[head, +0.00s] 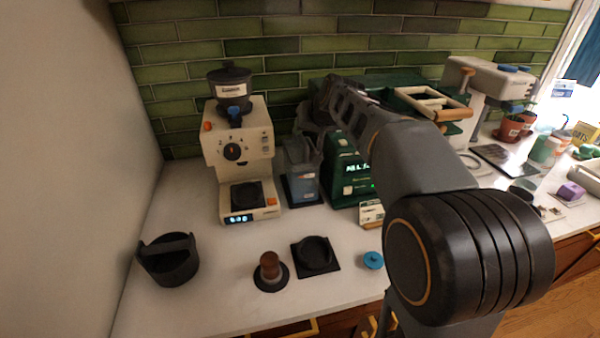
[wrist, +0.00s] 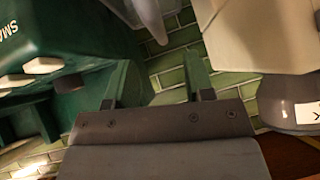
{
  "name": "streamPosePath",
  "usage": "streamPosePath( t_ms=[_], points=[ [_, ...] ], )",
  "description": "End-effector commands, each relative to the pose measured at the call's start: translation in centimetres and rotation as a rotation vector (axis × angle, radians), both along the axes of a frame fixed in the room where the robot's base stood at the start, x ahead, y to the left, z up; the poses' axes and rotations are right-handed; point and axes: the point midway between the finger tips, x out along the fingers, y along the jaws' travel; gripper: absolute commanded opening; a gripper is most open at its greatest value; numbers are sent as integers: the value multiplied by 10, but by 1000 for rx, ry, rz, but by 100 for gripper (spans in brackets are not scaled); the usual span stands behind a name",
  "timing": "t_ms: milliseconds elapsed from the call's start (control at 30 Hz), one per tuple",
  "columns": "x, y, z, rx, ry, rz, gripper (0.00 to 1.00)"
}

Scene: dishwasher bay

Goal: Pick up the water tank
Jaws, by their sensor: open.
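What looks like the water tank (head: 303,185) is a clear, blue-tinted container with a grey upper part. In the head view it stands upright on the counter between the cream grinder and the green coffee machine. My gripper (head: 309,135) is above and behind its top, partly hidden by my arm. In the wrist view my gripper (wrist: 160,78) is open, with green tiles showing between the fingers and nothing held. A pale grey piece at the top of that view may be part of the tank (wrist: 151,18); I cannot be sure.
The cream grinder (head: 237,150) stands close on the left and the green coffee machine (head: 345,175) close on the right. The tiled wall (head: 280,50) is right behind. A black knock box (head: 168,262), a tamper (head: 270,270) and a black mat (head: 316,257) lie in front.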

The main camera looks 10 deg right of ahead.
Motion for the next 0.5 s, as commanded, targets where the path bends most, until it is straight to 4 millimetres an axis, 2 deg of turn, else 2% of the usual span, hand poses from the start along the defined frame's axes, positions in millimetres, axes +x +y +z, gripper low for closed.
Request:
streamPosePath(
  t_ms=[300,500],
  points=[
    [14,4,-15,0,1,2,48],
    [31,6,-36,1,3,1,48]
  ],
)
